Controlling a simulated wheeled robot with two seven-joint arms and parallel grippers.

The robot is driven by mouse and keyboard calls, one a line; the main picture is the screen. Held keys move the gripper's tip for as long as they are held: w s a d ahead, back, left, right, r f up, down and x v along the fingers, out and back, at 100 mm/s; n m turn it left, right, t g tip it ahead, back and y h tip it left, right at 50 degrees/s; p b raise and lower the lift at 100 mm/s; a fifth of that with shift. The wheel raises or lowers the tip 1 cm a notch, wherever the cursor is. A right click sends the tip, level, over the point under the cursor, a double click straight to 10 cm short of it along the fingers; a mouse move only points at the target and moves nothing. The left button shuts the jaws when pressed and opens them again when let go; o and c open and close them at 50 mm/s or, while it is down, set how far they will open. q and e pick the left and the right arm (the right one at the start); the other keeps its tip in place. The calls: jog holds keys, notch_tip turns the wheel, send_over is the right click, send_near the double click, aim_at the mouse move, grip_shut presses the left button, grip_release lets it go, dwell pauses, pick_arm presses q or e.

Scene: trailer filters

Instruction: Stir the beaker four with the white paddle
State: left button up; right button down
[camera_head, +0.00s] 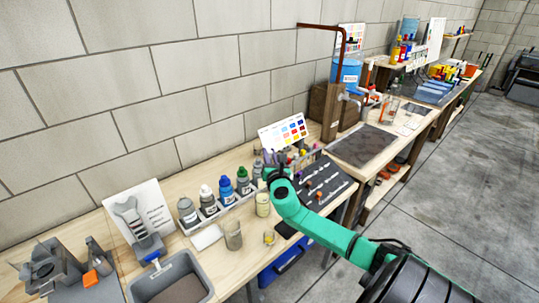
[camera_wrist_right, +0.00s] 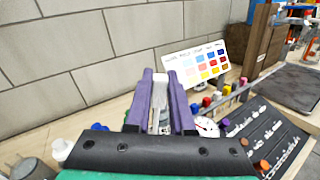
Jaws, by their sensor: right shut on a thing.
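My right gripper (camera_head: 271,158) reaches over the bench from the lower right, behind the small beakers. In the wrist view its purple fingers (camera_wrist_right: 162,80) are shut on a narrow white piece, seemingly the white paddle (camera_wrist_right: 159,95). Its lower end is hidden. A pale-filled beaker (camera_head: 262,205), a greyish beaker (camera_head: 233,235) and a small beaker with a yellowish content (camera_head: 269,238) stand at the bench's front. I cannot read which is beaker four. My left gripper is not in view.
A rack of capped bottles (camera_head: 208,208) stands left of the gripper. A dark mat (camera_head: 322,202) with several thin tools lies to its right. A colour chart (camera_head: 284,132) stands behind. A grey bin (camera_head: 172,284) is at the front left.

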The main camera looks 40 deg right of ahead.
notch_tip(320, 180, up, 5)
jog(key=p, duration=0.5)
jog(key=shift+r, duration=0.2)
jog(key=shift+f, duration=0.2)
